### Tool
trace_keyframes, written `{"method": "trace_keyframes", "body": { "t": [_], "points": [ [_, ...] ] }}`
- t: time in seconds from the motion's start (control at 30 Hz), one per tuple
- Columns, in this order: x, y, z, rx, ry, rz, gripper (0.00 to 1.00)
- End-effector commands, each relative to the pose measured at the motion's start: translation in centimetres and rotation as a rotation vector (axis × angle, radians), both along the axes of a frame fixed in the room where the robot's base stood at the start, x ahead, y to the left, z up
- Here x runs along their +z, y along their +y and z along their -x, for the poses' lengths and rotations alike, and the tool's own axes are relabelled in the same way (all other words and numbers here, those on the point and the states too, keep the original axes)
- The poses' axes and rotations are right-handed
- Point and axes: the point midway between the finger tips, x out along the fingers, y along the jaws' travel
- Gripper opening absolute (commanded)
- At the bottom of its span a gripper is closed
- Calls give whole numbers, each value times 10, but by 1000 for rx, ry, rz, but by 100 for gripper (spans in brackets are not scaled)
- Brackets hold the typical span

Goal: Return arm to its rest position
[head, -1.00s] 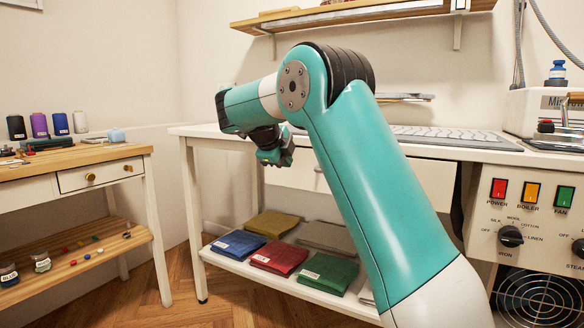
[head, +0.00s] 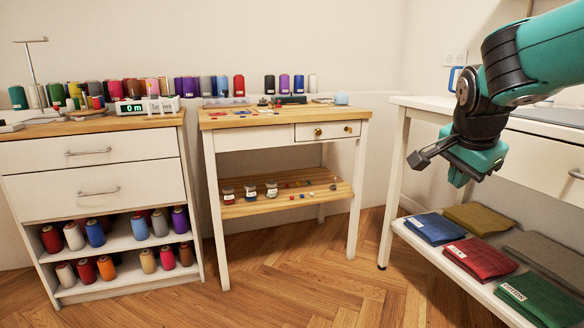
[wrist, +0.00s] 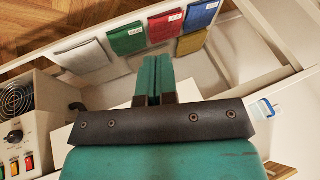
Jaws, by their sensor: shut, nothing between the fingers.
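My teal arm (head: 545,60) reaches in from the upper right of the head view. My gripper (head: 458,178) hangs at its end, in front of the white table and above the level of its lower shelf. In the wrist view my gripper (wrist: 153,72) has its two teal fingers pressed together with nothing between them. It is apart from the fabrics and the shelf. The far end of the arm is cut off by the picture edge.
The white ironing table (head: 397,180) holds folded blue (head: 433,228), red (head: 478,258) and green (head: 540,298) fabrics on its shelf. A wooden table (head: 285,120) and a drawer cabinet (head: 95,165) with thread spools stand left. The wooden floor (head: 340,270) between is clear.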

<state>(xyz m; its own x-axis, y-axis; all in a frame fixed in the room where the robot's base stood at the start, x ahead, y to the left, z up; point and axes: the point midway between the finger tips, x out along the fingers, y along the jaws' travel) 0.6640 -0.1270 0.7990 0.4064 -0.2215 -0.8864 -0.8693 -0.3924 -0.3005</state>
Motion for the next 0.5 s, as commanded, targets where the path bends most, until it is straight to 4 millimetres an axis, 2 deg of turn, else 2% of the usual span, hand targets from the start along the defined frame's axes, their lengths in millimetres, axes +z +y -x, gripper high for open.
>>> {"method": "trace_keyframes", "body": {
  "t": [0.03,0.1,0.2,0.3,0.5],
  "points": [
    [-10,28,27,229,63,6,0],
    [-24,64,65,552,134,12,0],
    [-40,103,117,937,191,12,0],
    [-52,131,165,1249,211,5,0],
    [-67,166,252,1754,189,-26,0]
  ]
}}
